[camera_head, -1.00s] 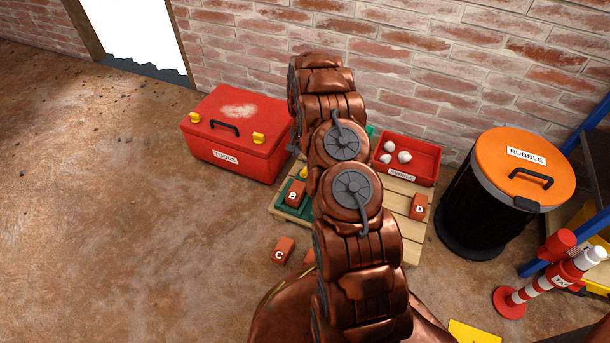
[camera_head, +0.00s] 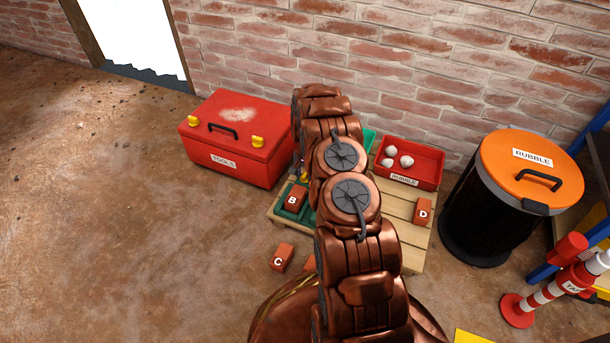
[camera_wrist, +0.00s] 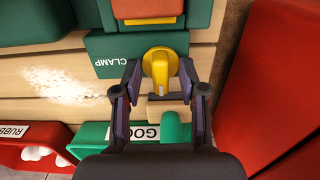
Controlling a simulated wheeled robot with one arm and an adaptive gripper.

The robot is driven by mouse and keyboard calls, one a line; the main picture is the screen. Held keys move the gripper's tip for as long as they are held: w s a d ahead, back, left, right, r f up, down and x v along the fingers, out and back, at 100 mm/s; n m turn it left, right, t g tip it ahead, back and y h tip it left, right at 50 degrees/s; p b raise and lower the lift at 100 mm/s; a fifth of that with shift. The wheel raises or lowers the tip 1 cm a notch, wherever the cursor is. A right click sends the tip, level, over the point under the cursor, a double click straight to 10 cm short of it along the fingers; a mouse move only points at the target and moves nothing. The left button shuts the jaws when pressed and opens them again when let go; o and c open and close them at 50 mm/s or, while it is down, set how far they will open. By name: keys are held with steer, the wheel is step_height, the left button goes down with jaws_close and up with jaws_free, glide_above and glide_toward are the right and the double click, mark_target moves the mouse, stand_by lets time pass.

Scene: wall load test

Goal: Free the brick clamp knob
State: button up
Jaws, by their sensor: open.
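In the wrist view, the yellow knob (camera_wrist: 160,65) sits on the teal clamp block labelled CLAMP (camera_wrist: 107,62), with its narrow grip pointing down the picture. My gripper (camera_wrist: 160,78) is open, with one fingertip on each side of the knob; I cannot tell whether either touches it. A red brick (camera_wrist: 148,8) lies at the clamp's top edge in this view. In the head view, brick B (camera_head: 293,199) sits on the green clamp base (camera_head: 284,213) on the wooden pallet (camera_head: 411,252). My arm hides my gripper and most of the knob there.
The red toolbox (camera_head: 235,140) stands left of the pallet. A red rubble tray (camera_head: 425,165) with white lumps and brick D (camera_head: 423,211) are on the pallet's right. Brick C (camera_head: 281,258) lies on the floor. A green GOOD bin (camera_wrist: 105,140) lies near my gripper.

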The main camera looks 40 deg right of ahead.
steer(key=shift+c, duration=0.4)
jaws_close()
steer(key=shift+r+n+p, duration=0.15)
steer(key=shift+n+p, duration=0.25)
steer(key=shift+p, duration=0.25)
steer(key=shift+r+n+p, duration=0.15)
steer(key=shift+n+p, duration=0.85)
steer(key=shift+p, duration=0.15)
steer(key=n+p, duration=0.4)
steer(key=n, duration=0.1)
steer(key=shift+d+n, duration=0.1)
steer(key=shift+n, duration=0.2)
steer(key=n+p, duration=0.2)
steer(key=n, duration=0.3)
steer(key=shift+p, duration=0.4)
steer(key=n+p, duration=0.1)
steer(key=n, duration=0.3)
steer(key=shift+f+p, duration=0.2)
steer(key=shift+p, duration=0.15)
steer(key=shift+n, duration=0.4)
